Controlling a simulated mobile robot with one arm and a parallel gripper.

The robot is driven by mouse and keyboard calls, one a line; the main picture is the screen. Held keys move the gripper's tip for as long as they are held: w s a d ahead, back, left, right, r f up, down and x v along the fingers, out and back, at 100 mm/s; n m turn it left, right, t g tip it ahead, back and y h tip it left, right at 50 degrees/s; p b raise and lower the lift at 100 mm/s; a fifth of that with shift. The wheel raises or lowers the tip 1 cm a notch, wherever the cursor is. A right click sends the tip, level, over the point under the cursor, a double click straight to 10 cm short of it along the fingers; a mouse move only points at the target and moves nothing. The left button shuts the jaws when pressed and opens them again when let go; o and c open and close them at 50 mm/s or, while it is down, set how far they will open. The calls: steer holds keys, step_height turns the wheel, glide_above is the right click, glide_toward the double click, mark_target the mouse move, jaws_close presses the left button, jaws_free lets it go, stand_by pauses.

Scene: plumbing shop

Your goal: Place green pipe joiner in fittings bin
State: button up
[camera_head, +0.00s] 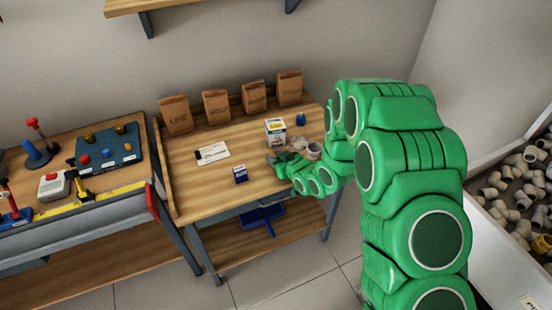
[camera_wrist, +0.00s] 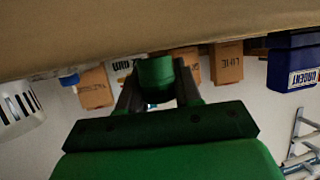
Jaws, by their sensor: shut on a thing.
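My gripper (camera_wrist: 157,92) is shut on the green pipe joiner (camera_wrist: 155,72), a short green cylinder held between its dark fingers in the wrist view. In the head view, my gripper (camera_head: 278,160) is over the front right of the wooden workbench (camera_head: 190,180). The joiner is hard to tell from my green arm there. A large pale bin (camera_head: 490,245) of white, grey and yellowish pipe fittings (camera_head: 515,190) stands at the right edge of the head view, well away from my gripper. Its label is cut off by the frame.
Paper bags (camera_head: 216,106) line the bench's back. Another bench with tools (camera_head: 80,195) stands left.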

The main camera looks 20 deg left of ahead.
steer(key=shift+f, duration=0.2)
steer(key=o, duration=1)
steer(key=shift+v, duration=3.9)
steer(key=shift+f, duration=0.1)
